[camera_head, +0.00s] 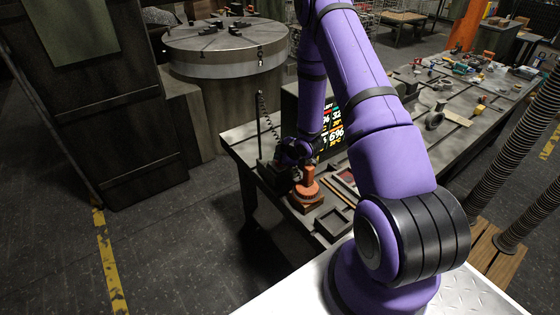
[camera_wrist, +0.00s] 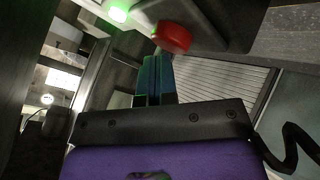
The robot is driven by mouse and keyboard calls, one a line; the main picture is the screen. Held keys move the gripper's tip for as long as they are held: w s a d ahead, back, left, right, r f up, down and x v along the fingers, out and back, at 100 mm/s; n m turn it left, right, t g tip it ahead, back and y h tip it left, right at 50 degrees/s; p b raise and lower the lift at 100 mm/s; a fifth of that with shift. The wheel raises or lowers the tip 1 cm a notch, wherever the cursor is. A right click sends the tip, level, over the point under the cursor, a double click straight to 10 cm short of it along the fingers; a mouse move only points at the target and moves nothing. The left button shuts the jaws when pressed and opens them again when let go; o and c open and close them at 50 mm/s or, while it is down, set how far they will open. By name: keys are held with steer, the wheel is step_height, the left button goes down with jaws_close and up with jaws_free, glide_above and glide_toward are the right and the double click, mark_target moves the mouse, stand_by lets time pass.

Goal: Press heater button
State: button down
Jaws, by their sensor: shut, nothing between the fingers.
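A round red button (camera_wrist: 172,37) stands out from a pale panel at the top of the wrist view. A lit green lamp or button (camera_wrist: 118,13) is to its left; I cannot tell which it is. My gripper (camera_wrist: 158,58) is shut and empty, its fingertips just below and left of the red button in the picture. I cannot tell whether they touch it. In the head view my gripper (camera_head: 293,152) is at the near-left part of the bench, beside a lit display with digits (camera_head: 336,128). The buttons are hidden there.
An orange-red casting (camera_head: 307,188) stands on the bench (camera_head: 238,138) close to my gripper. A small dark tray (camera_head: 334,224) is in front of it. A coiled cable (camera_head: 268,118) rises at the left. Small parts lie on the far right of the bench.

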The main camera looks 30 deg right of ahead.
steer(key=shift+r, duration=3.05)
